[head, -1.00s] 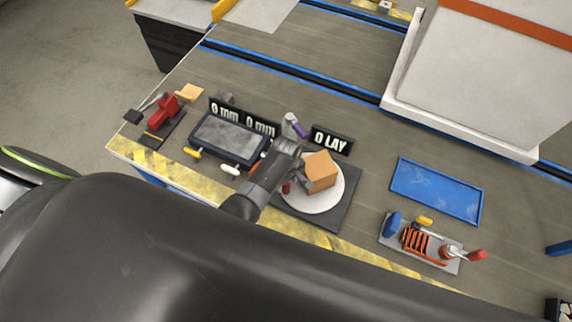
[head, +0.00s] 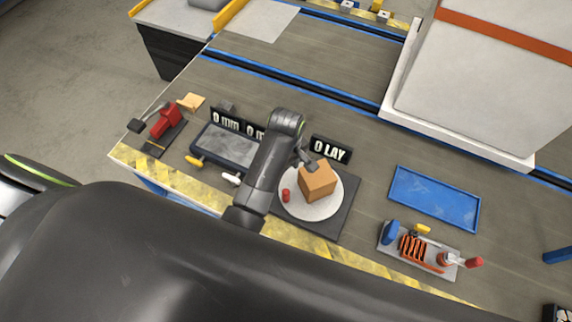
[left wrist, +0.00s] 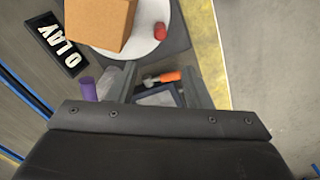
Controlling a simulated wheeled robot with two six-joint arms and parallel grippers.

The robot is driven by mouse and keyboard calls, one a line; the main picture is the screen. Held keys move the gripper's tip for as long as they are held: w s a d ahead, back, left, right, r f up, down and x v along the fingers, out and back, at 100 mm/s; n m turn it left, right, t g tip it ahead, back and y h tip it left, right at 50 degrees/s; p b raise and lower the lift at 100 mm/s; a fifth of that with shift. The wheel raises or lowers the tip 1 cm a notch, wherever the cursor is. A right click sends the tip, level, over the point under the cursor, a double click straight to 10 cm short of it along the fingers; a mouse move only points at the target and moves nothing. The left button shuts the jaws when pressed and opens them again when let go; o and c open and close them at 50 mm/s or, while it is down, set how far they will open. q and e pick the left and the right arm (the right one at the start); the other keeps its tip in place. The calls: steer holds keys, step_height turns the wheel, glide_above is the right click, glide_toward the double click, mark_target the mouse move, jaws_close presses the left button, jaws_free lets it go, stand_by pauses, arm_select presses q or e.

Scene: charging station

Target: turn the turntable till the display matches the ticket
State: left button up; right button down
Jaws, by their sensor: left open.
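The white round turntable (head: 312,210) sits on a dark square base (head: 338,222) and carries a brown box (head: 318,181) and a small red knob (head: 286,195) near its rim. A black display (head: 330,149) reading "0 LAY" stands just behind it. My left gripper (head: 306,160) is at the back left of the box; I cannot tell whether it touches. In the left wrist view the left gripper (left wrist: 158,88) is open with nothing between its fingers, and the box (left wrist: 100,22), red knob (left wrist: 160,31) and turntable (left wrist: 146,48) lie beyond. No ticket is readable. My right gripper is not seen.
A red clamp (head: 166,120) is farther left. A blue tray (head: 434,199) and a tool plate (head: 418,247) lie right. A purple-capped bottle (left wrist: 88,90) is near the gripper.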

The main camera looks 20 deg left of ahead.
arm_select(q)
steer(key=shift+a, duration=0.1)
steer(key=s+a+f+m+t+y, duration=0.1)
steer(key=s+a+f+m, duration=0.1)
steer(key=s+a+m, duration=0.4)
steer(key=s+a+f+m+t, duration=0.1)
steer(key=s+a+f+m, duration=0.1)
steer(key=s+a, duration=0.75)
steer(key=s+f+m, duration=0.1)
steer(key=s+f, duration=0.3)
steer(key=f, duration=0.4)
steer(key=s+a+f+m, duration=0.1)
steer(key=s+f, duration=0.3)
steer(key=f, duration=0.4)
steer(key=s+f+m, duration=0.1)
steer(key=s+f, duration=0.4)
steer(key=f, duration=0.2)
step_height(320, 180, up, 27)
steer(key=n+g+h+b, duration=0.1)
steer(key=n+g+b, duration=0.1)
steer(key=n, duration=0.4)
glide_above(286, 191)
step_height(286, 191, down, 17)
steer(key=shift+b, duration=1.1)
